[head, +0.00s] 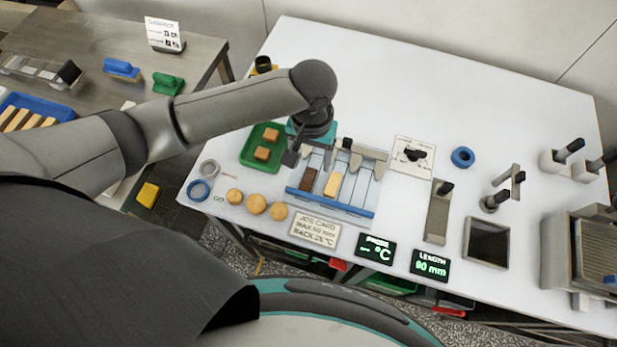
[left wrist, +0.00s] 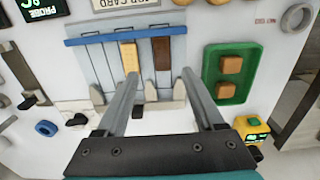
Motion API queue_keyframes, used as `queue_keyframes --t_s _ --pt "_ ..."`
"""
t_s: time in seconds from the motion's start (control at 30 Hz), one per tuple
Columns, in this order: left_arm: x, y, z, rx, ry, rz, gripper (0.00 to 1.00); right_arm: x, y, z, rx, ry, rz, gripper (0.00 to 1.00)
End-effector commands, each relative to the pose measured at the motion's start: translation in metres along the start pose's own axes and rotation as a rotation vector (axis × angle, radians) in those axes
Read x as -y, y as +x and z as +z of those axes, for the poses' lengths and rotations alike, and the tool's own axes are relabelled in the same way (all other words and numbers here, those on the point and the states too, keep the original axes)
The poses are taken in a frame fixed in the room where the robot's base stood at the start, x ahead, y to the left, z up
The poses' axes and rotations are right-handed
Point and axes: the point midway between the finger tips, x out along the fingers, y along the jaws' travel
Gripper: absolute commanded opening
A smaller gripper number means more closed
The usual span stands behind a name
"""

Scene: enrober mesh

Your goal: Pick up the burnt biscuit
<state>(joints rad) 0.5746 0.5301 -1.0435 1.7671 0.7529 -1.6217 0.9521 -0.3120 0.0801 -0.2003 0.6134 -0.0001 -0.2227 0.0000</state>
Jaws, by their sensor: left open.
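The burnt biscuit, a dark brown bar (head: 310,175), lies in a lane of the blue-edged slotted rack (head: 368,212). A pale golden bar (head: 333,184) lies in a lane beside it. My left gripper (head: 296,150) is above the back part of the rack. In the left wrist view my left gripper (left wrist: 160,74) is open and empty, its fingers spread to either side of the dark bar (left wrist: 161,53). The pale bar (left wrist: 129,56) shows beside the left fingertip. I cannot tell the fingers' height above the rack. My right gripper is not in view.
A green tray (head: 249,155) with two square biscuits stands left of the rack. Three round biscuits (head: 256,204) lie at the front left. A job card (head: 314,230) and two displays (head: 376,250) line the front edge. A knob panel (head: 413,156) is right of the rack.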

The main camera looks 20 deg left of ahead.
Motion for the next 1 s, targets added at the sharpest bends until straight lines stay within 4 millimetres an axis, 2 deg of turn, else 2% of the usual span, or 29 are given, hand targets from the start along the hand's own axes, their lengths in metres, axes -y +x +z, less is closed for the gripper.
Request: queue_keyframes --t_s 0.1,0.3,0.6,0.9,1.0 --pt "-0.001 0.017 0.0 0.002 0.001 0.001 0.7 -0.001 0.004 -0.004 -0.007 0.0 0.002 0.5" --pt "0.001 0.029 0.001 0.001 0.001 0.0 0.7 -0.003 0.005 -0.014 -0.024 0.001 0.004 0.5" --pt "0.004 0.071 0.002 0.0 0.001 0.0 0.7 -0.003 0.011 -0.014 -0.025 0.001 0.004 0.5" --pt "0.004 0.075 0.002 -0.001 0.002 0.0 0.7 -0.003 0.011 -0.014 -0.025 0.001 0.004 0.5" --pt "0.004 0.075 0.002 -0.001 0.002 0.001 0.6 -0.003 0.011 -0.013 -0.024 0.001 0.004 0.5"
